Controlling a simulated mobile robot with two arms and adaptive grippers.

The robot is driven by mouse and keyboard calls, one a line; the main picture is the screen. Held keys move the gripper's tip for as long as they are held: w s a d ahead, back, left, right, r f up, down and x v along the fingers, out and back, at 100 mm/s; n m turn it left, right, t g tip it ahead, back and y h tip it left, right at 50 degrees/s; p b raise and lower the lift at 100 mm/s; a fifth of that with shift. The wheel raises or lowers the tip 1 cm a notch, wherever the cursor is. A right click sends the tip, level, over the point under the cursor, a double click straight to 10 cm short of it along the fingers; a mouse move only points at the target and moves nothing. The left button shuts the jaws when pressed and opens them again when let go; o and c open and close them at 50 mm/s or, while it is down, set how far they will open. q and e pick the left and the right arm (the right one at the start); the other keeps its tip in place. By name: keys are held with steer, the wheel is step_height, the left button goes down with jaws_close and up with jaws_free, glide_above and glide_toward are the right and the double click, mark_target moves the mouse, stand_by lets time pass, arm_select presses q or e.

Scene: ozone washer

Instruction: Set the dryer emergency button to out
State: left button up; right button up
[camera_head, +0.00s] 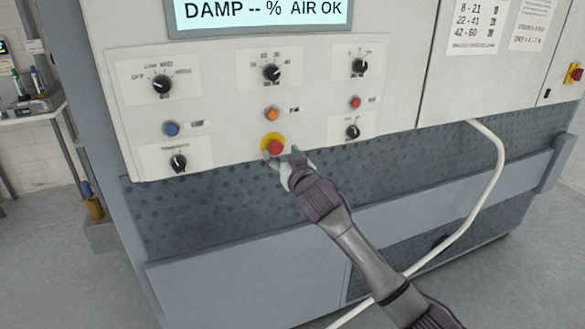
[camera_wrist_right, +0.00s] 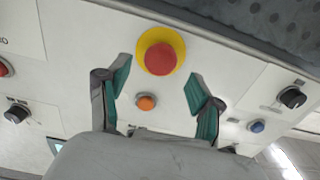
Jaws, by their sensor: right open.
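The emergency button (camera_head: 275,147) is a red mushroom head on a yellow ring, low in the middle of the white control panel (camera_head: 225,135). It also shows near the top of the right wrist view (camera_wrist_right: 161,58). My right gripper (camera_head: 283,160) is open at the button, its fingertips at the button's lower right in the head view. In the wrist view its two teal-padded fingers stand apart (camera_wrist_right: 157,80), one to each side below the button, with nothing between them but panel and the orange button. I cannot tell whether the red head is pushed in or out. My left gripper is not in view.
An orange button (camera_head: 272,114) sits just above the emergency button. Black knobs, such as the top middle one (camera_head: 271,73), a blue button (camera_head: 171,128) and a small red button (camera_head: 355,102) surround it. A white hose (camera_head: 492,190) hangs at the right. Another red-yellow button (camera_head: 575,74) is far right.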

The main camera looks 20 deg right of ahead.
steer(key=s, duration=0.9)
steer(key=shift+d, duration=0.2)
steer(key=shift+w, duration=0.1)
steer(key=s+d+f+g+b, duration=0.1)
steer(key=f+g, duration=0.1)
steer(key=f, duration=1)
steer(key=s+d+f+g+b, duration=0.1)
steer(key=s+f+g, duration=0.1)
steer(key=f, duration=1)
steer(key=s+d+f+g, duration=0.1)
steer(key=f+g, duration=0.1)
steer(key=f, duration=1)
steer(key=s+f+n+g+b, duration=0.1)
steer(key=s+f+g, duration=0.1)
steer(key=s+f, duration=0.7)
steer(key=s+f+g+b, duration=0.15)
steer(key=s+f, duration=0.45)
steer(key=f, duration=0.7)
steer(key=s+a+f+g, duration=0.1)
steer(key=s+f, duration=0.5)
steer(key=s, duration=0.6)
steer(key=s+a+f+g, duration=0.1)
steer(key=s+f+g, duration=0.3)
steer(key=s, duration=0.9)
steer(key=s+f+n+g+b, duration=0.1)
steer(key=s+f+g, duration=0.1)
steer(key=s+f, duration=0.7)
steer(key=s, duration=0.4)
steer(key=shift+a+f+h, duration=0.3)
steer(key=shift+a, duration=0.1)
